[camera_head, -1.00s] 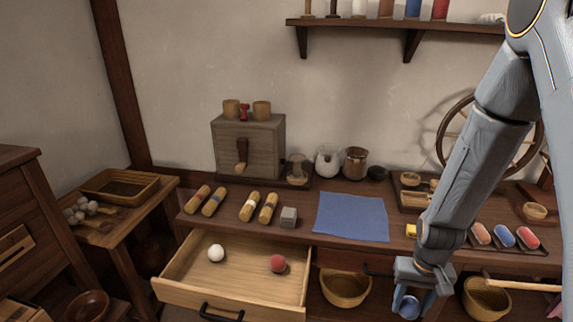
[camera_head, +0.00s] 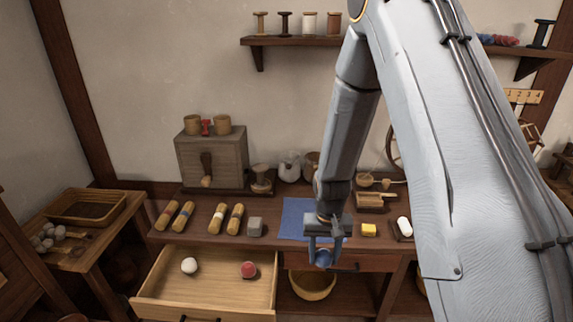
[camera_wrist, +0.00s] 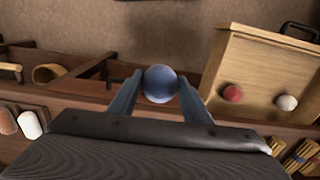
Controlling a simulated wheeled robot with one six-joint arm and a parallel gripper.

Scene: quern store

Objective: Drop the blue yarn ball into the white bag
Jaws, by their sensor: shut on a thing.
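The blue yarn ball (camera_head: 323,258) is held between the fingertips of my gripper (camera_head: 324,248), in front of the bench edge by the blue cloth. In the wrist view the ball (camera_wrist: 160,84) sits between the two fingers, touching both sides. What seems to be the white bag (camera_head: 290,167) is a small, pale, rounded pouch at the back of the bench, beyond the blue cloth. A brown bag (camera_head: 311,164) stands just right of it, partly behind my arm. The white bag is not in the wrist view.
An open drawer (camera_head: 158,300) with a white ball (camera_head: 189,265) and a red ball (camera_head: 249,269) juts out at the left. A blue cloth (camera_head: 296,215) lies on the bench. A wooden box (camera_head: 211,158) stands back left. A basket (camera_head: 312,286) sits below.

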